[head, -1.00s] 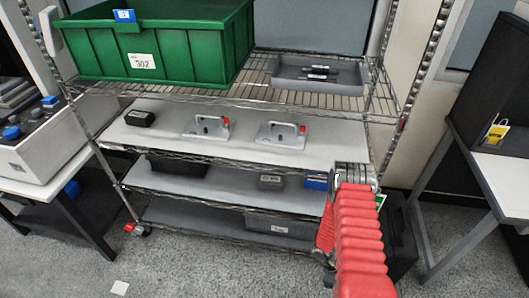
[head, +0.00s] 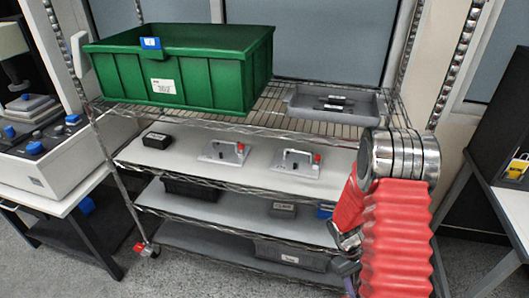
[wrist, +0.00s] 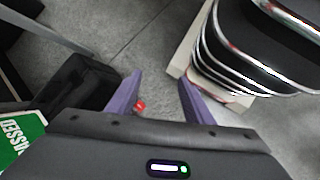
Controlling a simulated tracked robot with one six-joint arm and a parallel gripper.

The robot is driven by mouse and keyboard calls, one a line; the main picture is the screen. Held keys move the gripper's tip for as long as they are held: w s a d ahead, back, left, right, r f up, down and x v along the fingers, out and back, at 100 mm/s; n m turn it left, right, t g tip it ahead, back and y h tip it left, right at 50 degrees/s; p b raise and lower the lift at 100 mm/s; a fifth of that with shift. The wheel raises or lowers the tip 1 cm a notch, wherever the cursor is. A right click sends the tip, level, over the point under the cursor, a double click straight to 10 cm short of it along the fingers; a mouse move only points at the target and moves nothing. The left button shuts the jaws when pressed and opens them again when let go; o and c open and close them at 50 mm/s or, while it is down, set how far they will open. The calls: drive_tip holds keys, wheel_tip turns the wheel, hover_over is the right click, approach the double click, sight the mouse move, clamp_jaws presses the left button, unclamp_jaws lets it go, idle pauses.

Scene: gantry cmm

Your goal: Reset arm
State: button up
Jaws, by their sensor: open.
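My gripper (wrist: 160,95) shows in the wrist view with its two purple fingers spread apart. Nothing is between them but grey floor, with a small red thing behind the left finger. In the head view my red-sleeved arm rises at the right, in front of the shelf rack's right end. A purple-grey finger part shows low beside the arm there, but most of the gripper is hidden.
A wire shelf rack (head: 250,127) holds a green bin (head: 205,80) and a grey tray (head: 352,103) on top. Two fixtures with red tips (head: 298,163) sit on the shelf below. White tables stand left and right. A black case (wrist: 75,82) is on the floor.

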drive_tip(key=s+a+r+m+t+y, duration=0.1)
drive_tip(key=s+a+r+t, duration=0.2)
drive_tip(key=r, duration=1)
drive_tip(key=s+a+r+m+t+y, duration=0.1)
drive_tip(key=s+a+r+t, duration=0.2)
drive_tip(key=a+r, duration=0.5)
drive_tip(key=s+a+r+m+t+y, duration=0.1)
drive_tip(key=a+r, duration=0.5)
drive_tip(key=r, duration=1.3)
drive_tip(key=s+m+t, duration=0.1)
drive_tip(key=s+t, duration=0.1)
drive_tip(key=t, duration=0.1)
drive_tip(key=shift+s+r+y, duration=0.3)
drive_tip(key=shift+s+y, duration=0.05)
drive_tip(key=shift+y, duration=0.05)
drive_tip(key=shift+c, duration=0.2)
drive_tip(key=shift+c, duration=1.4)
drive_tip(key=shift+a, duration=0.15)
drive_tip(key=shift+c, duration=0.4)
